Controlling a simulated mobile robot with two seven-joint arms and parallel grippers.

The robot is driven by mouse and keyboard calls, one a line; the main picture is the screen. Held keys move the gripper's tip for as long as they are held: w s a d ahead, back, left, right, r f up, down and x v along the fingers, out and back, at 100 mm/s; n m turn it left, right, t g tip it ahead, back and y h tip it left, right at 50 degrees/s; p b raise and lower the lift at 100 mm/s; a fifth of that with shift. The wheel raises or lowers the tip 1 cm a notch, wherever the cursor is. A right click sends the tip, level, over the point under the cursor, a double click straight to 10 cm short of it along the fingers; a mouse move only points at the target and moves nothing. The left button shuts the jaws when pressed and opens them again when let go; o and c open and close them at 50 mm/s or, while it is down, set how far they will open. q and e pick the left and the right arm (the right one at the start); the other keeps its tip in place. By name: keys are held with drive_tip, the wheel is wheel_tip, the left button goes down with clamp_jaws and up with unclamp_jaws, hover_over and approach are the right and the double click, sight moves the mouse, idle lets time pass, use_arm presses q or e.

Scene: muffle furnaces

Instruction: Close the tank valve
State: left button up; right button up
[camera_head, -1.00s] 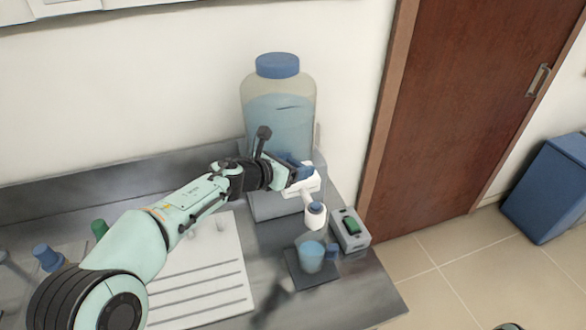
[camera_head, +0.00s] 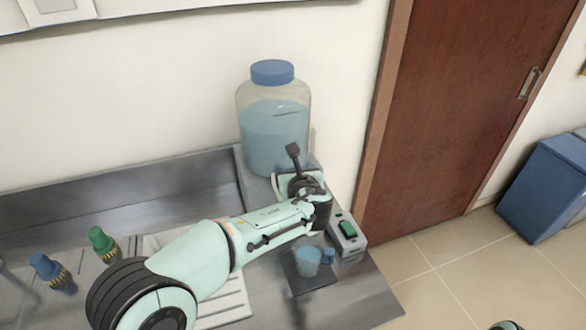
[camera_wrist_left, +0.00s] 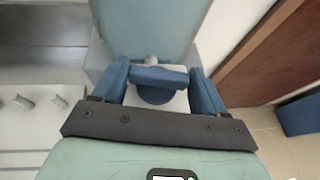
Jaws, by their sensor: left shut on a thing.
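The tank (camera_head: 272,130) is a clear jar of pale blue liquid with a blue lid, upright against the wall in the head view. Its side fills the top of the left wrist view (camera_wrist_left: 150,25). My left gripper (camera_wrist_left: 160,80) is at the tank's lower front, with its blue fingers on both sides of the blue valve handle (camera_wrist_left: 158,76). It is shut on this handle, which lies crosswise between the fingers. In the head view my wrist hides the fingers, the valve and its spout.
A light blue cup (camera_head: 307,262) stands on a dark plate (camera_head: 302,286) below my forearm. A grey box with a green switch (camera_head: 347,229) is to its right. Blue (camera_head: 47,270) and green (camera_head: 101,242) taps stand at left. A brown door (camera_head: 455,110) and blue bin (camera_head: 545,190) are at right.

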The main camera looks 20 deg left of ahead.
use_arm(q)
drive_tip(key=shift+w+d+n+g+y+p, duration=0.15)
drive_tip(key=shift+n+g+y+p, duration=0.45)
drive_tip(key=shift+n+y, duration=0.3)
drive_tip(key=o, duration=1.1)
drive_tip(key=shift+c, duration=0.2)
drive_tip(key=b+v, duration=0.1)
drive_tip(key=v, duration=1.2)
drive_tip(key=shift+d, duration=0.2)
